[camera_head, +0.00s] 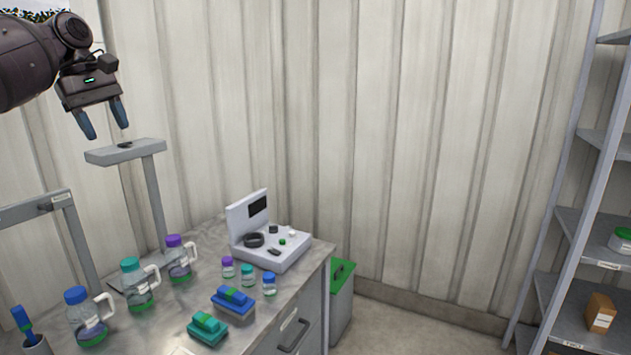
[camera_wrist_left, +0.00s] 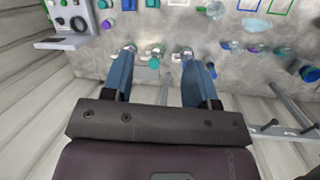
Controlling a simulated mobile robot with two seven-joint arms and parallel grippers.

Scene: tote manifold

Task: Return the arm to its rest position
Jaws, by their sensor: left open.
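My left gripper (camera_head: 103,121) is raised at the upper left of the head view, above a grey stand and in front of the ribbed wall. Its two blue fingers point down, stand apart and hold nothing. In the left wrist view the same gripper (camera_wrist_left: 160,75) shows its open fingers, with the bench top (camera_wrist_left: 165,60) below and beyond them. My right gripper is not in view.
Jugs with blue (camera_head: 88,318), teal (camera_head: 139,283) and purple (camera_head: 177,258) caps stand on the bench, near small bottles and a white device (camera_head: 270,245). A grey stand (camera_head: 125,152) rises below the gripper. A green-lidded bin (camera_head: 342,275) and shelving (camera_head: 570,225) are to the right.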

